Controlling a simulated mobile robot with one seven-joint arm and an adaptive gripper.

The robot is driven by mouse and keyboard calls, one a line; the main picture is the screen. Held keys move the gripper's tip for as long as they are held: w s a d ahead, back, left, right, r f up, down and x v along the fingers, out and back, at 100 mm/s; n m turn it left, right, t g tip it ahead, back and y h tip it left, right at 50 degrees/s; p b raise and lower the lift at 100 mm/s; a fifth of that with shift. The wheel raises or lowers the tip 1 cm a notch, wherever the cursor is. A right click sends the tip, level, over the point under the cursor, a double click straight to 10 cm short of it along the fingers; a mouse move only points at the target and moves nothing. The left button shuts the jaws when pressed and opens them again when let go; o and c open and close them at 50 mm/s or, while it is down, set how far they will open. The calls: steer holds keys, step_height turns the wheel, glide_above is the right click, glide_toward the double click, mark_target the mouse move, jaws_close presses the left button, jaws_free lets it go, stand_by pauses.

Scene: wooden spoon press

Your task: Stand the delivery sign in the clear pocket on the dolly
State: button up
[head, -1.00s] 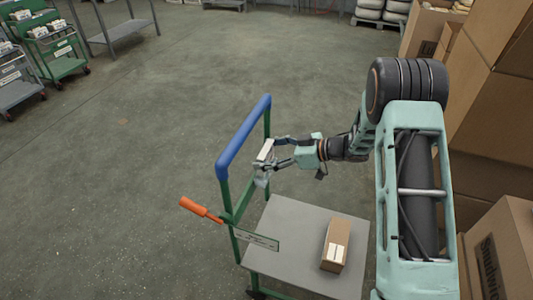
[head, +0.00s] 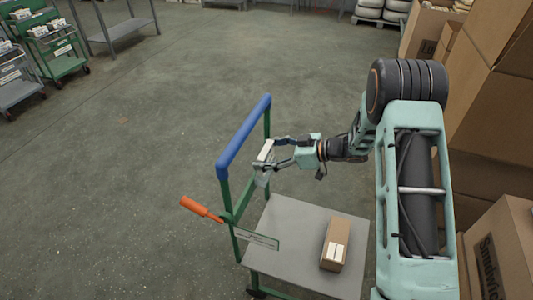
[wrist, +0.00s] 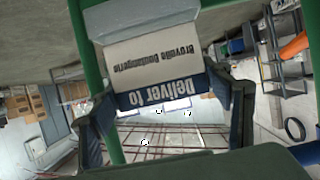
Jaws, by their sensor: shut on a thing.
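My gripper (head: 268,162) is shut on the delivery sign (head: 264,151), near the blue-handled end of the dolly. In the wrist view the sign (wrist: 165,62) is a pale card with a blue "Deliver to" band, its lettering upside down, between my gripper's fingers (wrist: 165,97). A pale grey, see-through-looking panel (wrist: 138,20) between green posts meets the sign's far edge; it may be the clear pocket. Whether the sign is inside it or in front of it I cannot tell. The dolly (head: 290,215) has a grey deck and green frame.
A small cardboard box (head: 336,243) lies on the deck. A lettered plate (head: 257,238) is on the frame, and an orange handle (head: 200,208) sticks out left. Stacked cartons (head: 490,120) stand at right. Green carts (head: 60,65) stand far left; the floor between is clear.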

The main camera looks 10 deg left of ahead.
steer(key=shift+f, duration=0.7)
steer(key=shift+f+b, duration=0.3)
steer(key=shift+b, duration=0.1)
steer(key=shift+f, duration=0.6)
steer(key=o, duration=1.2)
steer(key=shift+o, duration=0.2)
